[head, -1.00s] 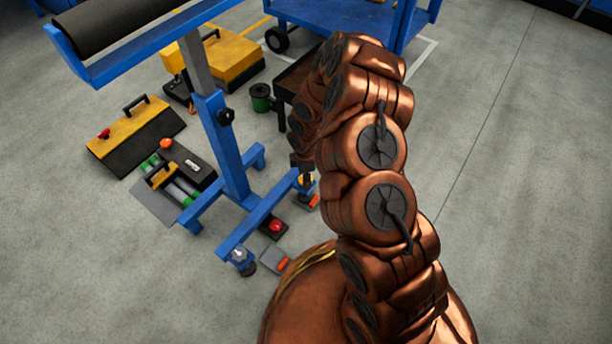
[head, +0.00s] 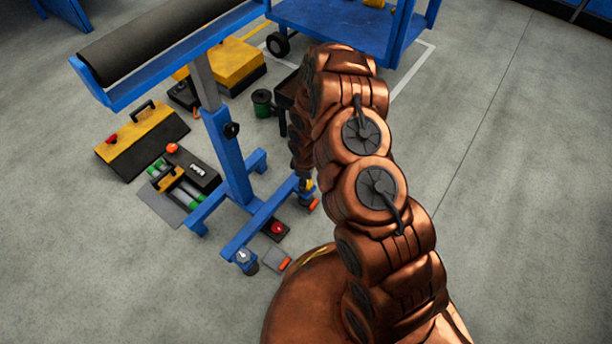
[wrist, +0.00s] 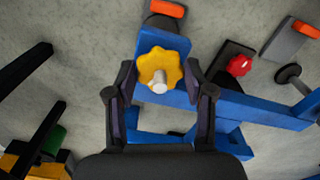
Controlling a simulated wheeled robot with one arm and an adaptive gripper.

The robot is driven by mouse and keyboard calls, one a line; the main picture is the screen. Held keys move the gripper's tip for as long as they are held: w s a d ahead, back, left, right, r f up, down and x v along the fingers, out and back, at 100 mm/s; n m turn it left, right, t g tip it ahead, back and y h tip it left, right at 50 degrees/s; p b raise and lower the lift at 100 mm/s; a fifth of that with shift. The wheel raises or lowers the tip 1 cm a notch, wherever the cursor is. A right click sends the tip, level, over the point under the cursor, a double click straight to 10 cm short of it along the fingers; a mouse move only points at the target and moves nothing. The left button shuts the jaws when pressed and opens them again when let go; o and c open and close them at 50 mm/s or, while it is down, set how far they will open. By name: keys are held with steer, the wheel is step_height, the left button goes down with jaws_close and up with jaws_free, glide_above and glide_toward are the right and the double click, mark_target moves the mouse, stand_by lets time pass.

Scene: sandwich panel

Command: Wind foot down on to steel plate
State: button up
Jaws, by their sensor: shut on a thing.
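A yellow lobed knob (wrist: 160,65) with a pale round stem end sits on the end of a blue foot beam (wrist: 165,40). My gripper (wrist: 161,80) has a finger on each side of the knob and is shut on it. In the head view the knob (head: 307,185) shows just below my arm, and the gripper is mostly hidden. The foot below the knob is largely hidden, so I cannot tell if it touches its plate. An orange tab (wrist: 166,8) shows beyond the beam end, at the edge of a dark piece.
The blue stand (head: 228,150) carries a black roller (head: 160,40). A grey plate with an orange tab (head: 273,258) lies near another foot (head: 243,258). A red knob (head: 278,228) on a black base lies between. Toolboxes (head: 143,135) stand left; open floor lies right.

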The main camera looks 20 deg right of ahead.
steer(key=m+p, duration=0.6)
steer(key=shift+r+m, duration=0.25)
steer(key=shift+m, duration=0.05)
steer(key=m+p, duration=0.3)
steer(key=shift+w+m, duration=0.1)
steer(key=shift+m, duration=0.2)
steer(key=m+p, duration=0.2)
steer(key=shift+m+p, duration=0.3)
steer(key=shift+m, duration=0.1)
steer(key=shift+m+p, duration=0.65)
steer(key=shift+m, duration=0.25)
steer(key=m+p, duration=0.2)
steer(key=m, duration=0.2)
steer(key=shift+f+m+p, duration=0.1)
steer(key=shift+m+p, duration=0.2)
steer(key=m+p, duration=0.2)
steer(key=m, duration=0.3)
steer(key=shift+f, duration=0.1)
steer(key=shift+m, duration=0.3)
